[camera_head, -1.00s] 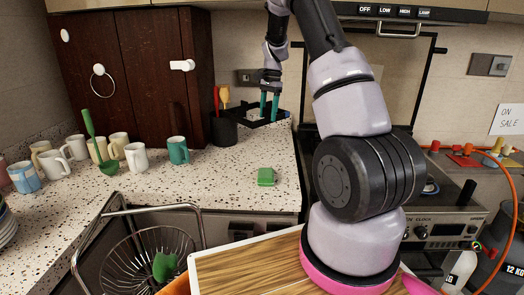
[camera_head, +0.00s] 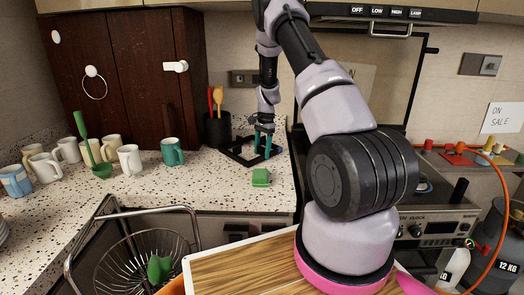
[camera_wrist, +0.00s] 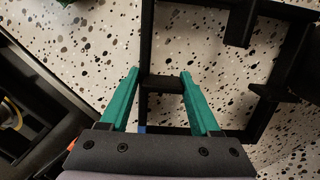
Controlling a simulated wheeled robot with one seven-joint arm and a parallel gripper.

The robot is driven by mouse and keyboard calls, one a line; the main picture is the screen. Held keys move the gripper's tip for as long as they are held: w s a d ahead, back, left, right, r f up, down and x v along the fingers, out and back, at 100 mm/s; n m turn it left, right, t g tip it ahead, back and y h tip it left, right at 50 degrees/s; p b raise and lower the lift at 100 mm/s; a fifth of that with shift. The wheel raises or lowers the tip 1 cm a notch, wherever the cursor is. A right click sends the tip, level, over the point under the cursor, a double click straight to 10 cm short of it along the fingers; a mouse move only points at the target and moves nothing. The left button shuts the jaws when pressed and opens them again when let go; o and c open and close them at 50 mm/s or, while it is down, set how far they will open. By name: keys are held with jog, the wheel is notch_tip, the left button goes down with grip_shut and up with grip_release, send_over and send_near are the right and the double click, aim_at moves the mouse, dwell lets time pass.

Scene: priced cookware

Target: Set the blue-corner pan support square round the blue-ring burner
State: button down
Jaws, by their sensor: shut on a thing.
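The pan support is a black square frame with inward prongs; in the head view (camera_head: 240,152) it is at the back of the counter, beyond the green block. In the wrist view the support (camera_wrist: 145,45) fills the upper right, with a blue corner (camera_wrist: 142,129) near my left finger. My gripper (camera_head: 263,145) has teal fingers, which in the wrist view (camera_wrist: 161,80) stand either side of one prong, shut on the support. I cannot tell whether it touches the counter. A bluish ring on the stove (camera_head: 424,188) shows beside my arm, which hides most of the hob.
A green block (camera_head: 261,177) lies on the counter in front of the support. A utensil holder (camera_head: 217,130) stands behind left, mugs (camera_head: 172,152) farther left. In the wrist view a dark unit with a yellowish ring (camera_wrist: 12,115) is at the left. Counter between mugs and block is clear.

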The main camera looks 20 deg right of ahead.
jog(key=c, duration=0.5)
grip_release()
jog(key=shift+f, duration=0.15)
jog(key=o, duration=0.4)
